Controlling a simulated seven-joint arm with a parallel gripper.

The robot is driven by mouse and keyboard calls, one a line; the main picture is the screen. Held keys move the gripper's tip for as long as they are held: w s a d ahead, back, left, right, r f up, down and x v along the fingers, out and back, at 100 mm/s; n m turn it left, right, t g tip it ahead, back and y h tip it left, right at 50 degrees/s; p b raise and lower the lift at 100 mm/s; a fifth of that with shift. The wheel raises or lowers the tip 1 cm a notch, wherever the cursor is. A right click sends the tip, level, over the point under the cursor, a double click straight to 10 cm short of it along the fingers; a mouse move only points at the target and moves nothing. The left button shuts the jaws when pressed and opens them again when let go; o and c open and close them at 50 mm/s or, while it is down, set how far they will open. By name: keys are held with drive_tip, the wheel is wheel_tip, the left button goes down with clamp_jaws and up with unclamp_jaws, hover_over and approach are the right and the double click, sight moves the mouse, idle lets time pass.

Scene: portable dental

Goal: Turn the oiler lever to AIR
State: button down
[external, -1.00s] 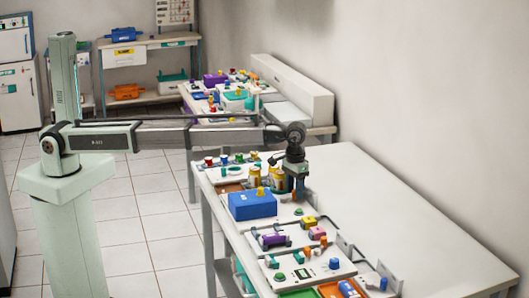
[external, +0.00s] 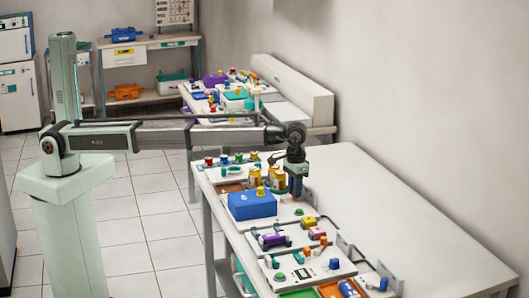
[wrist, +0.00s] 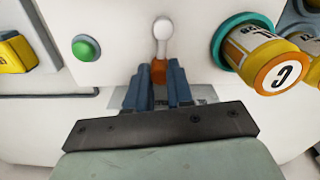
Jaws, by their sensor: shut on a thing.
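In the wrist view a lever (wrist: 162,34) with a white rounded end and an orange part lower down stands on a pale panel. My gripper (wrist: 160,76) has its blue-grey fingers on either side of the orange part and is shut on it. The lever's lower part is hidden between the fingers. No AIR marking can be read. A pale label lies partly hidden behind the fingers. In the external view my gripper (external: 296,190) points down at the panel, just right of the yellow jars (external: 278,181); the lever cannot be made out there.
A green button (wrist: 86,47) is left of the lever. A blue box (external: 252,206) sits in front of the jars. The right of the white table (external: 400,220) is clear.

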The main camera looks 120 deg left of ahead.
sight(294, 205)
drive_tip(key=m, duration=0.1)
drive_tip(key=d+m, duration=0.1)
drive_tip(key=m, duration=0.3)
drive_tip(key=shift+w+d, duration=0.35)
drive_tip(key=shift+w, duration=0.05)
drive_tip(key=shift+d+m, duration=0.35)
drive_tip(key=shift+m, duration=0.7)
drive_tip(key=shift+d+m, duration=0.35)
drive_tip(key=shift+m, duration=0.7)
drive_tip(key=c, duration=1)
unclamp_jaws()
drive_tip(key=shift+r, duration=0.1)
wheel_tip(294, 205, up, 14)
drive_tip(key=shift+f, duration=0.2)
